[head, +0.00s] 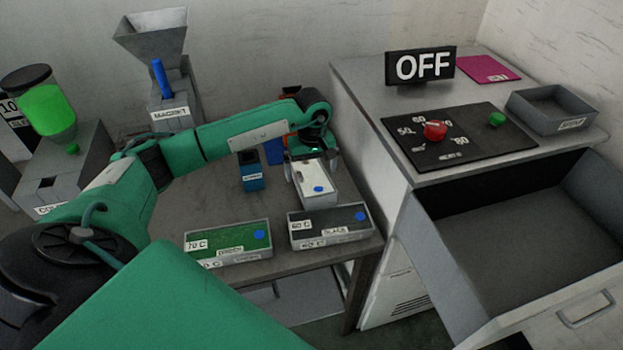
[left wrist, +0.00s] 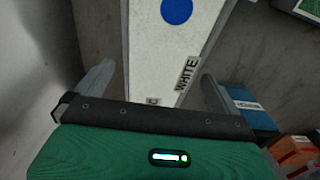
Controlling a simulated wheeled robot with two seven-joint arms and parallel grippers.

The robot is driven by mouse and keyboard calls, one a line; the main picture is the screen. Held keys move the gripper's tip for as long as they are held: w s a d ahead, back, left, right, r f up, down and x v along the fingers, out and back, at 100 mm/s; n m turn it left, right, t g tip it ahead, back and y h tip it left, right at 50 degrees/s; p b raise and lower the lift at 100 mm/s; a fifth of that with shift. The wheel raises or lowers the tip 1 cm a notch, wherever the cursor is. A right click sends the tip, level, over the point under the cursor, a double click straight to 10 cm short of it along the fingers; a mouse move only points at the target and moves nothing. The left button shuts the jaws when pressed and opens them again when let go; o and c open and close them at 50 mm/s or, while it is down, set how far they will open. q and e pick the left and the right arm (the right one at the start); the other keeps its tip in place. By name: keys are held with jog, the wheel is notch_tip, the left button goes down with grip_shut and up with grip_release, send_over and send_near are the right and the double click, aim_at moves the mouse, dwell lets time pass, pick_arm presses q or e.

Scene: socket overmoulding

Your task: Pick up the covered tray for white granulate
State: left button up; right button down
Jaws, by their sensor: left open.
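The tray for white granulate (head: 318,184) stands on the table, with a white top and a blue round spot. In the left wrist view the tray (left wrist: 160,50) shows its "WHITE" label and the blue spot. My left gripper (head: 308,160) is at the far end of this tray. It is open, and in the left wrist view its two fingers (left wrist: 158,75) lie on either side of the tray's end, with a gap on each side. I cannot tell how far down the fingers reach. My right gripper is not in view.
The green tray (head: 228,241) and black tray (head: 330,226) stand at the table's front edge, the black one close to the white tray. A blue box (head: 252,172) stands left of the gripper. The cabinet (head: 377,190) with an open drawer (head: 520,245) is at right.

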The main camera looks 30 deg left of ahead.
aim_at(312, 174)
pick_arm(q)
notch_tip(312, 174, down, 4)
jog(key=shift+s+d+f+p, duration=0.15)
jog(key=shift+p, duration=0.55)
jog(key=shift+f, duration=0.25)
jog(key=c, duration=1.5)
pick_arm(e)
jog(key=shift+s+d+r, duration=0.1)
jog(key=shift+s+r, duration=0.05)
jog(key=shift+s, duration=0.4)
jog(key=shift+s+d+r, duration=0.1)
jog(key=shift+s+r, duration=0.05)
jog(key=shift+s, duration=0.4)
pick_arm(q)
jog(key=shift+r, duration=0.2)
